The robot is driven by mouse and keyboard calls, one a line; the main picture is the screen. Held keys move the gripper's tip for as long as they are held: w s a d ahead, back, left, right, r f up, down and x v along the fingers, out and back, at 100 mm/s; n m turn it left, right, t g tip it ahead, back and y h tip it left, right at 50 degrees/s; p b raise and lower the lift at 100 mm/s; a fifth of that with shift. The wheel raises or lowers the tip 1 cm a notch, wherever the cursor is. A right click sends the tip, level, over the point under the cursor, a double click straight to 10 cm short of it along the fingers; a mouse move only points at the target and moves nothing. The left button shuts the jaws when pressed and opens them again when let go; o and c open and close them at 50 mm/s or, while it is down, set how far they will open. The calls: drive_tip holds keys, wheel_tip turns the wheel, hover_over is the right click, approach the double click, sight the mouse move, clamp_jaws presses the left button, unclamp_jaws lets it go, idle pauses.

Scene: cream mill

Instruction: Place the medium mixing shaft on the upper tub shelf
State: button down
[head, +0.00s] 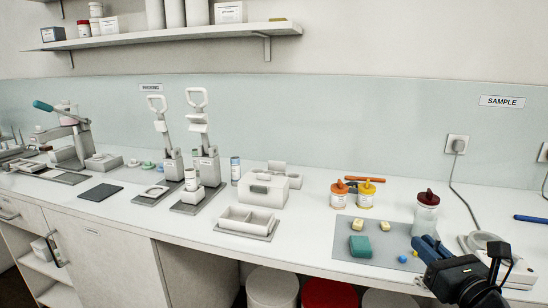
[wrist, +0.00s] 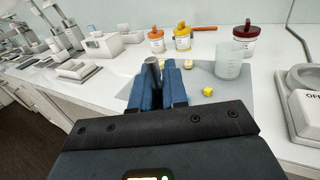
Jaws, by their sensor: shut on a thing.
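In the wrist view my gripper (wrist: 158,82) has its blue fingers shut on a grey metal cylinder (wrist: 152,72), which looks like the mixing shaft. Its top end sticks up between the fingers and its lower part is hidden. In the head view my gripper (head: 428,246) is at the lower right, over the right edge of the grey mat; the shaft cannot be made out there. A white wall shelf (head: 180,40) with white tubs (head: 173,13) runs along the top left of the head view, far from my gripper. It seems to be the upper tub shelf.
A white device (head: 512,272) is at right. Presses (head: 205,165) stand left on the counter.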

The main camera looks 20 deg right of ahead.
drive_tip(key=w+a+f+n+y, duration=0.2)
drive_tip(key=a+f+y, duration=0.1)
drive_tip(key=a+f, duration=1.8)
drive_tip(key=s+a+f, duration=0.1)
drive_tip(key=s+f, duration=0.3)
drive_tip(key=f, duration=0.1)
drive_tip(key=shift+s+f, duration=0.15)
drive_tip(key=shift+s, duration=0.05)
